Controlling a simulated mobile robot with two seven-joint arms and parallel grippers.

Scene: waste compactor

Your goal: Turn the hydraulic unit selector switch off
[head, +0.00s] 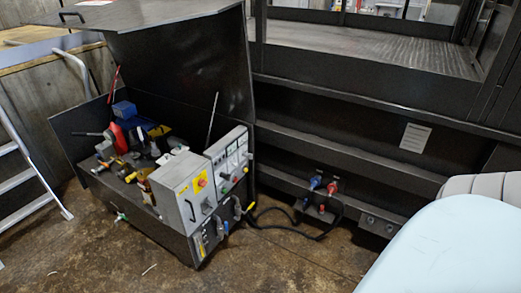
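The hydraulic unit (140,212) is an open dark metal box on the floor left of centre. A grey control cabinet (178,196) stands at its front right corner. A red knob on a yellow plate (201,183) sits on the cabinet's right-hand face, with its turned position too small to tell. Beside it is a pale control panel (229,158) with small knobs and lamps. I cannot tell for certain which knob is the selector switch. Neither of my grippers is in view, and nothing touches the unit's controls.
The unit's raised lid (180,70) stands behind it. A ladder (25,180) is at the left. Black hoses (285,232) run along the floor to blue and red connectors on the dark compactor (330,130). The concrete floor (270,268) in front is mostly clear.

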